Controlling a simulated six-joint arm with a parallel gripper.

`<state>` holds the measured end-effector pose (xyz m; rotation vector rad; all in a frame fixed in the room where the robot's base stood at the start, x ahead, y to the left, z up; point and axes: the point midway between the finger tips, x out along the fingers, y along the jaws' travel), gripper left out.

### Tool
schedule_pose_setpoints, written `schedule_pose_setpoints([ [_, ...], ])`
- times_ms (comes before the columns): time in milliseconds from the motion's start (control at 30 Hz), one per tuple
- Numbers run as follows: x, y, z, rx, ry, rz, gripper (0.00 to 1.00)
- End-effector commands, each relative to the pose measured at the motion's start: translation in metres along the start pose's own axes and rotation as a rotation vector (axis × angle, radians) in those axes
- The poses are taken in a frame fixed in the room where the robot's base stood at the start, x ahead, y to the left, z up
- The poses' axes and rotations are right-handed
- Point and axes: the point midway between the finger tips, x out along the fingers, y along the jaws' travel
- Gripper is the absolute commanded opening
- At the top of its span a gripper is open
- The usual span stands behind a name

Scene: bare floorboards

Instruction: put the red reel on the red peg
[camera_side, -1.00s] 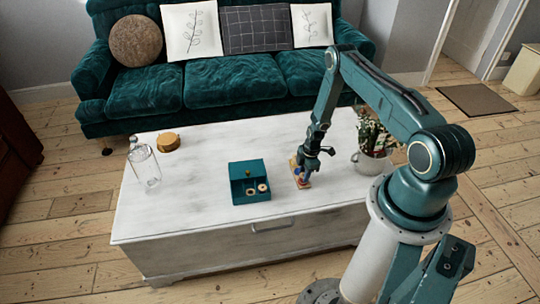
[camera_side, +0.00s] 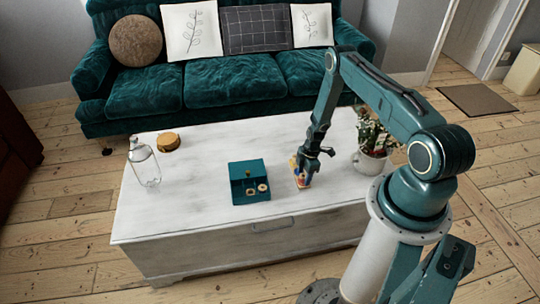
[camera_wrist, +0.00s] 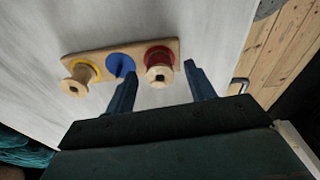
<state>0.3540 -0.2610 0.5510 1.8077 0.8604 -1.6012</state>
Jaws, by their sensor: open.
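A wooden board (camera_wrist: 107,57) with yellow, blue and red places lies on the table under my gripper; it also shows in the side view (camera_side: 293,163). At the red place, a pale wooden reel with a red disc (camera_wrist: 159,56) stands on the board. How far it sits down on a peg is hidden. My gripper (camera_wrist: 161,68) is open, its fingertips apart on either side of this reel with visible gaps. In the side view, my gripper (camera_side: 303,174) is low over the board. Another wooden reel (camera_wrist: 76,80) stands at the yellow place; the blue place (camera_wrist: 121,65) carries no wooden reel.
A teal box (camera_side: 245,170) holding small round pieces stands left of the board. A potted plant (camera_side: 370,160) is close on the right. A glass bottle (camera_side: 144,163) and a round golden tin (camera_side: 168,142) stand at the left. The table (camera_side: 190,200) is clear between.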

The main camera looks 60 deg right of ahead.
Motion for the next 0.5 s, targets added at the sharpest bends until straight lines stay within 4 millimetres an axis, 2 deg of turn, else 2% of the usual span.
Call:
schedule_pose_setpoints([
  [500,-0.024,0.000,-0.003,0.000,0.000,0.000,0.54],
])
